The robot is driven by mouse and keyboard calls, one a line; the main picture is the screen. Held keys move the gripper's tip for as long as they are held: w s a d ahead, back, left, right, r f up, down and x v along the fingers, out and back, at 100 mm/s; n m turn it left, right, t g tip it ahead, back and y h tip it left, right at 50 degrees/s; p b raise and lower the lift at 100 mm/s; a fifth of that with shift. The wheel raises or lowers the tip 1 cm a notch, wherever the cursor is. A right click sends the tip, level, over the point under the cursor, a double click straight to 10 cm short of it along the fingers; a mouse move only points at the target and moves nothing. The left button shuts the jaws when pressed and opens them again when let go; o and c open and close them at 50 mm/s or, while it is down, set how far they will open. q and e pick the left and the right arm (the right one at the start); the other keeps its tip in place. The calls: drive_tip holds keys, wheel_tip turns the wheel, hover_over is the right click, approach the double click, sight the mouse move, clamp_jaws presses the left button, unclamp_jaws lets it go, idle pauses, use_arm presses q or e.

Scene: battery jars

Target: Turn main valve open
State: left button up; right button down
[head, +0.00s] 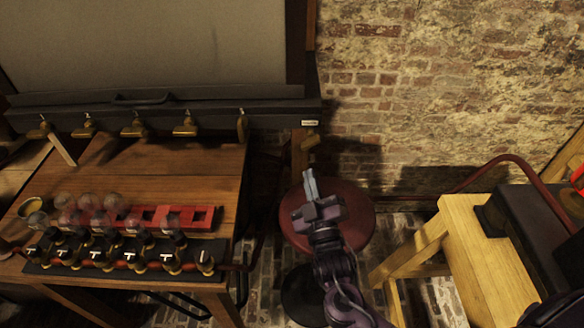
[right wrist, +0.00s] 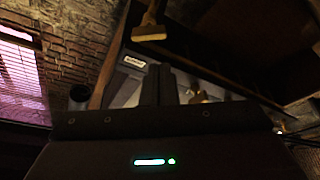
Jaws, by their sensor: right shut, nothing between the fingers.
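No valve is clearly marked as the main one. A brass handle (head: 311,140) sits below a small pale label plate (head: 310,123) at the right end of a dark pipe-like bar. A brass handle (right wrist: 150,31) also shows close up at the top of the right wrist view, with a label plate (right wrist: 134,62) to its lower left. My right gripper (head: 309,178) is shut and empty, in front of and below the labelled handle in the head view, apart from it. Its dark fingers (right wrist: 158,86) point up in the right wrist view. My left gripper is out of view.
Several brass taps (head: 134,128) hang along the dark bar (head: 200,117). A wooden table (head: 200,165) at left holds glass jars and a black terminal strip. A round red stool (head: 355,205) is under my right gripper. A wooden bench (head: 480,260) stands at right.

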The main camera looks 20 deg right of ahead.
sight(303, 150)
drive_tip(key=p+x, duration=0.2)
drive_tip(key=x, duration=0.6)
drive_tip(key=shift+w+d, duration=0.15)
drive_tip(key=shift+w, duration=0.1)
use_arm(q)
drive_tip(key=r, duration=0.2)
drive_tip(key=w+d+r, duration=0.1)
